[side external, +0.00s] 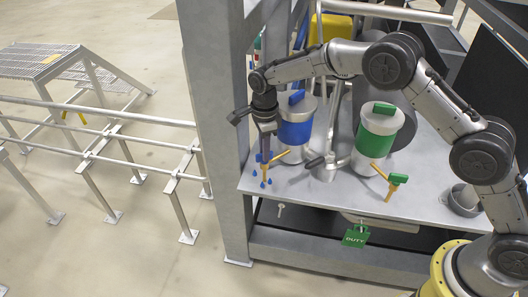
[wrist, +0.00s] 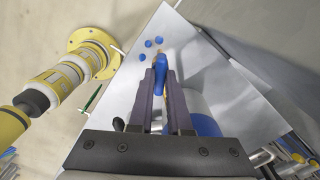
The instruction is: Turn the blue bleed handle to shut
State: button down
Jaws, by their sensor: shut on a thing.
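The blue bleed handle (wrist: 160,72) lies between the two fingers of my gripper (wrist: 162,92) in the wrist view, and the gripper is shut on it. In the side view my gripper (side external: 266,145) points down beside the blue-banded canister (side external: 296,133), at its left. The handle (side external: 260,158) is mostly hidden by the fingers there. A brass spout (side external: 264,170) hangs under it, with a brass pipe to the canister. Blue drops (side external: 263,182) show below the spout and also in the wrist view (wrist: 148,43). The handle's exact angle is hard to tell.
A green-banded canister (side external: 377,138) with its own green bleed handle (side external: 398,179) stands to the right. A grey post (side external: 213,120) rises close to the left of my gripper. A green DUTY tag (side external: 355,236) hangs at the front edge of the grey deck (side external: 325,193).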

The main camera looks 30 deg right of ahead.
jog(key=shift+m, duration=1.1)
jog(key=m, duration=0.4)
jog(key=c, duration=0.7)
grip_release()
jog(key=shift+r, duration=3.55)
